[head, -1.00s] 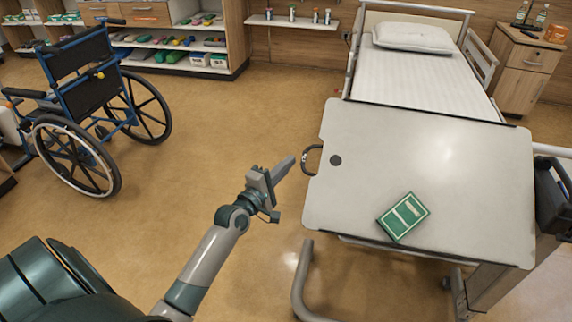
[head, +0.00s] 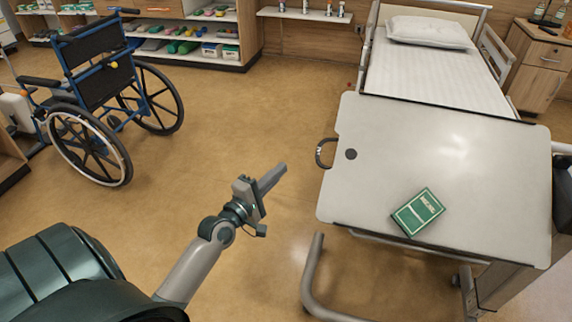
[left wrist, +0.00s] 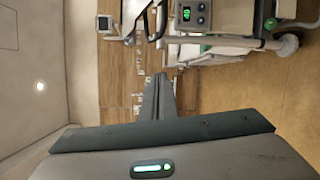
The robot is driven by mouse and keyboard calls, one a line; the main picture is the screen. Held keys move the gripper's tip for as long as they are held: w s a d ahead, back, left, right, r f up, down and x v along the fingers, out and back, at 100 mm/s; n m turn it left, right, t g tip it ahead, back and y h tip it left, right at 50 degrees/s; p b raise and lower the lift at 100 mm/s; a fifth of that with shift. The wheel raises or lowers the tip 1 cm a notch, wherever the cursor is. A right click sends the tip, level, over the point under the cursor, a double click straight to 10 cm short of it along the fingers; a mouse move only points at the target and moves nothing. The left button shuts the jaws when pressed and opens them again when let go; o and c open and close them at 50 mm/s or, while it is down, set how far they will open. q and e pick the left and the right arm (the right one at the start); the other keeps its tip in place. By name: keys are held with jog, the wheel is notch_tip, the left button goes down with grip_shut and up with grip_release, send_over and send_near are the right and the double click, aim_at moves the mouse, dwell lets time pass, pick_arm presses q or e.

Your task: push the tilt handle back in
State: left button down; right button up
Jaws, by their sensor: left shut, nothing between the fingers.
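The tilt handle (head: 325,153), a dark curved loop, sticks out from the left edge of the overbed table (head: 390,125) in the head view. The tabletop is pale grey with a dark round spot beside the handle. My left gripper (head: 282,170) is shut and empty, left of the handle and a little lower in the picture, with a visible gap between them. Its closed fingers (left wrist: 157,98) show in the left wrist view; I cannot surely pick out the handle there. My right gripper is not in view.
A green box (head: 417,211) lies on the tabletop. The table's curved metal foot (head: 312,275) reaches the floor near my left arm. A bed (head: 425,75) stands behind the table, a wheelchair (head: 100,90) at the left. The floor between is clear.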

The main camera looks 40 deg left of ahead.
pick_arm(q)
jog(key=shift+s, duration=1)
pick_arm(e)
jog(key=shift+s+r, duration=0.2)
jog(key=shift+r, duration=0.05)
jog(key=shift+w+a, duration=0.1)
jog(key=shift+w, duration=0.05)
